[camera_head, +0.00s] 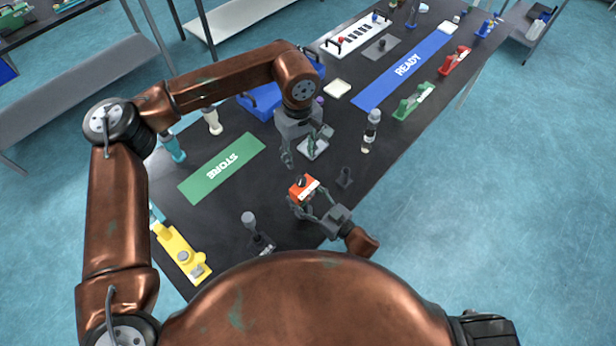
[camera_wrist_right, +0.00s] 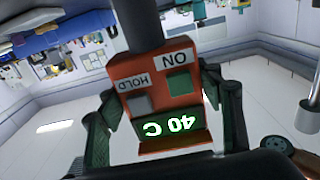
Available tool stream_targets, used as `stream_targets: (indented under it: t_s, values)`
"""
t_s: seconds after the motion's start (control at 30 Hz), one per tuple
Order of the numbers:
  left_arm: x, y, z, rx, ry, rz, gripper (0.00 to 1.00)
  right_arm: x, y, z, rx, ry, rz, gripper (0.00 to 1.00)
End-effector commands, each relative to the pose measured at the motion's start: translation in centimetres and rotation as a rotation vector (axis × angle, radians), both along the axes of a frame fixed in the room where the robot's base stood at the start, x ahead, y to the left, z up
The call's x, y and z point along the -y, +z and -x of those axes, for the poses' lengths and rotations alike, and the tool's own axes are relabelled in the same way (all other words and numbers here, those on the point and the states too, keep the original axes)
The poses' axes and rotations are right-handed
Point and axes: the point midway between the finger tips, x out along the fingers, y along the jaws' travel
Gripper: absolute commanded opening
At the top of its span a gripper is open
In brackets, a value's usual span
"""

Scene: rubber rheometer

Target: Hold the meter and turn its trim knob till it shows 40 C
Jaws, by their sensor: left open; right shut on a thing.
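The orange-red meter (camera_head: 303,188) is in my right gripper (camera_head: 310,203), held between its two fingers near the table's front edge. A dark knob (camera_head: 300,181) shows on its top. In the right wrist view the meter (camera_wrist_right: 152,72) appears upside down, with a dark cylinder (camera_wrist_right: 138,25) at its upper end. Its display (camera_wrist_right: 168,126) reads 40 C in pale green, beside ON and HOLD labels. My left gripper (camera_head: 307,148) is open, behind and above the meter, with its fingers apart and clear of the knob.
A green STORE mat (camera_head: 222,168) lies left, a blue READY mat (camera_head: 407,66) farther back. A yellow device (camera_head: 180,254) sits front left.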

Motion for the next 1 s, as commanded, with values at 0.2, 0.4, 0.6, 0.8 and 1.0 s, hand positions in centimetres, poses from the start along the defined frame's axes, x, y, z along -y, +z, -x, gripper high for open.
stream_targets:
  t_s: [0.2, 0.4, 0.6, 0.8, 1.0]
  values:
    - [0.0, 0.0, 0.0, 0.0, 0.0, 0.0, 0.41, 0.02, -0.08, 0.01, -0.001, 0.0, 0.001, 0.3]
    - [0.0, 0.0, 0.0, 0.0, 0.0, 0.0, 0.41, 0.02, -0.07, 0.01, -0.001, 0.0, 0.001, 0.69]
    - [0.0, 0.0, 0.0, 0.0, 0.0, 0.0, 0.41, 0.01, -0.03, 0.01, -0.001, 0.0, 0.001, 0.8]
    - [0.0, 0.0, 0.0, 0.0, 0.0, 0.0, 0.41, 0.01, -0.01, 0.01, 0.0, 0.0, 0.0, 0.8]
    - [0.0, 0.0, 0.0, 0.0, 0.0, 0.0, 0.41, 0.95, -0.15, 0.87, -0.002, -0.001, 0.002, 0.8]
